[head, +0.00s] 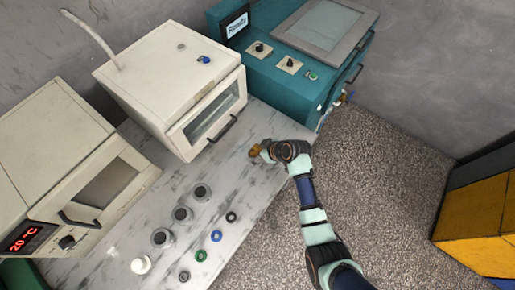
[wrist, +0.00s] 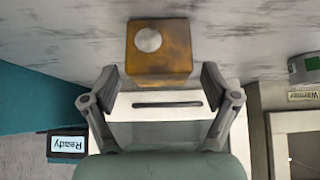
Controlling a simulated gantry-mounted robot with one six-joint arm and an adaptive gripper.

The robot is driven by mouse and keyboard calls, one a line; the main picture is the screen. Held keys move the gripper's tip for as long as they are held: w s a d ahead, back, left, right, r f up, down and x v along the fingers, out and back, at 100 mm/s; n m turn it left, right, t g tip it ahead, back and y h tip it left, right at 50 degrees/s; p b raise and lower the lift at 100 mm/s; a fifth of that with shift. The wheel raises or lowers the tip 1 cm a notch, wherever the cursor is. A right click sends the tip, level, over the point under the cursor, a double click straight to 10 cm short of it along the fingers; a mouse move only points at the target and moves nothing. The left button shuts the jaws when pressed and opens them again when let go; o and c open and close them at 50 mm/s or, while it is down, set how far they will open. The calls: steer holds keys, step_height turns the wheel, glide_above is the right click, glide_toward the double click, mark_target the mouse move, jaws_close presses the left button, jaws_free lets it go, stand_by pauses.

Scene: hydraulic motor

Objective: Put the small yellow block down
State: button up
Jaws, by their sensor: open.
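The small yellow block (wrist: 158,62) is orange-yellow with a round grey spot on one face. In the wrist view it lies just beyond my open fingertips, centred between them, with a gap to each finger. In the head view the block (head: 254,150) is small, near the right part of the marbled bench top (head: 215,175). My gripper (head: 266,152) is right beside it. In the wrist view my gripper (wrist: 160,78) has its fingers spread wide. I cannot tell exactly how the block's underside meets the bench.
A white oven (head: 175,85) stands behind the block, and a teal machine (head: 285,65) reading "Ready" is at the back. A heater (head: 60,170) showing 20 °C is at left. Several rings and round parts (head: 182,214) stand on the front bench. The bench's right edge is close to my gripper.

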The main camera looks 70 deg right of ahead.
mark_target(258, 151)
steer(key=shift+w+f, duration=0.15)
steer(key=shift+f, duration=0.1)
steer(key=shift+r, duration=0.1)
jaws_close()
step_height(258, 151, up, 20)
steer(key=p, duration=0.4)
